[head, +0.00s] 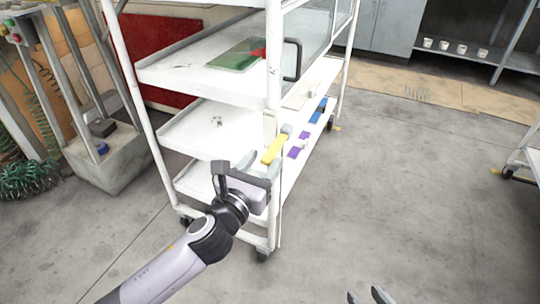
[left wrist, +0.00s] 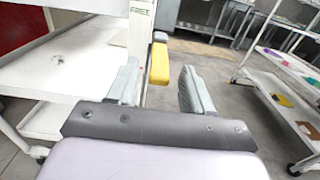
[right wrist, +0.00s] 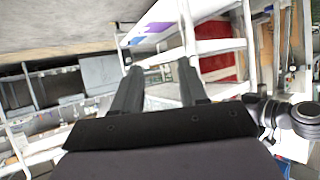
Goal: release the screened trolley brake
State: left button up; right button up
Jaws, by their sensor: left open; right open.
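The white trolley (head: 205,130) stands ahead with its shelves open toward me. A yellow brake lever (head: 274,150) with a grey pivot sticks out at its near corner post. The lever also shows in the left wrist view (left wrist: 160,64), beyond my fingertips and in line with the gap between them. My left gripper (head: 262,166) is open and empty just short of the lever; I see no contact. Green letters reading FREE (left wrist: 141,10) show on the post beside the lever. My right gripper (head: 370,297) is open and empty at the bottom edge, well away from the trolley.
A clear panel with a black handle (head: 292,60) is on the trolley's side above the lever. A green board (head: 235,56) lies on the upper shelf; blue and purple pieces (head: 318,112) lie on a lower one. Another trolley (head: 525,160) stands right. The floor between is clear.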

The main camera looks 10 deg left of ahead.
aim_at(270, 153)
pick_arm(q)
jog(key=shift+b+x, duration=0.4)
jog(key=shift+x, duration=1.6)
pick_arm(e)
jog(key=shift+w+a+r, duration=0.1)
jog(key=shift+a, duration=0.2)
pick_arm(q)
jog(key=shift+c, duration=0.3)
